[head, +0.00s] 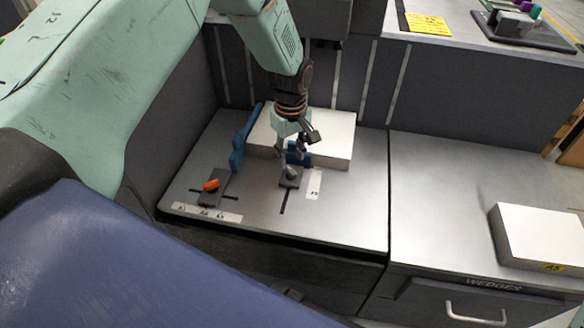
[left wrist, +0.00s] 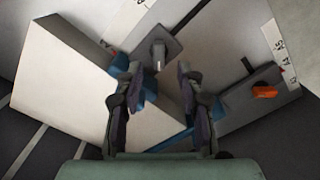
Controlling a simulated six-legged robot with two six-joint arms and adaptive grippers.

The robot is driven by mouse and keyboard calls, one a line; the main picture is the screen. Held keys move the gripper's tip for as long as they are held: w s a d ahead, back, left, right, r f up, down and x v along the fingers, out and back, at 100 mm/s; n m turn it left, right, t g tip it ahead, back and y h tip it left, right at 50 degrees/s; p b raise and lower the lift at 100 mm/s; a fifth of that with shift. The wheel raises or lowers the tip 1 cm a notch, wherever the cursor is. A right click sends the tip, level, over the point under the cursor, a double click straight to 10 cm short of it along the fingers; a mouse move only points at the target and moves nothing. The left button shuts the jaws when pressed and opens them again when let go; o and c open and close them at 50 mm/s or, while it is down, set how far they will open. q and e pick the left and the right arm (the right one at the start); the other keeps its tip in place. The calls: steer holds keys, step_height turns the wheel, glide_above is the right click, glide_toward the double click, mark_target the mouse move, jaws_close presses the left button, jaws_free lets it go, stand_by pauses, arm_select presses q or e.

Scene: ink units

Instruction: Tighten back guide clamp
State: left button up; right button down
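A clamp with a grey lever (head: 291,172) on a dark block sits in a slot in front of a small blue guide (head: 298,156). The same lever shows in the left wrist view (left wrist: 158,52). A second clamp has an orange lever (head: 211,185), also in the left wrist view (left wrist: 264,91), near a longer blue guide (head: 239,145). My left gripper (head: 303,150) points down just above and behind the grey lever. In the left wrist view its fingers (left wrist: 160,82) are apart with nothing between them. The lever appears beyond the fingertips; contact is not visible. My right gripper is out of view.
White label strips (head: 206,213) lie on the tray. Another white stack (head: 540,235) lies on the right worktop. The tray's front right is clear.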

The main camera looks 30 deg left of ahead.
mark_target(291, 170)
arm_select(q)
step_height(291, 170, down, 4)
steer(key=shift+w+a+f+b, duration=0.15)
steer(key=shift+f+b, duration=0.1)
steer(key=shift+b, duration=0.45)
steer(key=shift+f, duration=0.2)
steer(key=shift+f, duration=0.1)
jaws_close()
